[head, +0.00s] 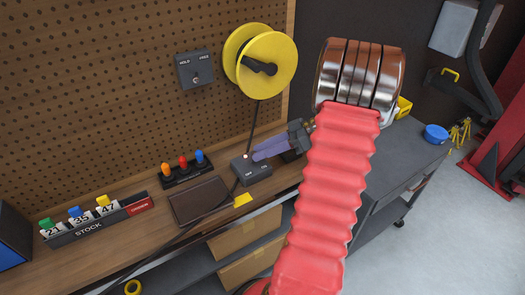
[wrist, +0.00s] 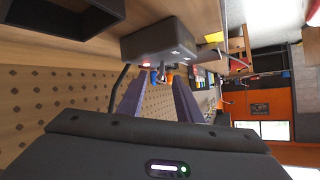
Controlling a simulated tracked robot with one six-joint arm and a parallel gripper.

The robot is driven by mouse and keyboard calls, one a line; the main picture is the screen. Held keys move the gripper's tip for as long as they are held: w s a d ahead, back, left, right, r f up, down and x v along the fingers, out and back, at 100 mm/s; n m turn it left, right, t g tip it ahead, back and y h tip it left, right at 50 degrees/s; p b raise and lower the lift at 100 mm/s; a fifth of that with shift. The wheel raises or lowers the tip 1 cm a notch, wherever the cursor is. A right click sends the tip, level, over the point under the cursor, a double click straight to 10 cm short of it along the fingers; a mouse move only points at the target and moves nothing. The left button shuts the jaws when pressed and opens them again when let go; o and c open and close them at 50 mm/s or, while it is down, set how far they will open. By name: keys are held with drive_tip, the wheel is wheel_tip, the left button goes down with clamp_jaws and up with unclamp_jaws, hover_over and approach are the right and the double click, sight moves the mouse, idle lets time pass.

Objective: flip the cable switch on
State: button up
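The cable switch is a dark grey box (head: 251,170) on the wooden bench, with a black cord and pale labels on its face. A small light glows at its upper left corner. In the wrist view the box (wrist: 160,40) is at top centre, with a red glow and a small lever at its lower edge. My gripper (head: 257,153) reaches in from the right, its purple fingers at the box. In the wrist view its two fingers (wrist: 160,82) are apart, with the lever showing between their tips. Contact with the lever cannot be told.
A yellow reel (head: 262,60) and a HOLD/FREE box (head: 195,69) are on the pegboard. A rack of coloured plugs (head: 186,168), a brown pad (head: 199,201) and a STOCK strip (head: 90,226) are on the bench. A grey cart (head: 395,160) stands right.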

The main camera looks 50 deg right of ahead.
drive_tip(key=shift+d, duration=0.1)
drive_tip(key=v, duration=1.3)
drive_tip(key=shift+s+d+r, duration=0.15)
drive_tip(key=shift+s+r, duration=0.05)
idle(0.3)
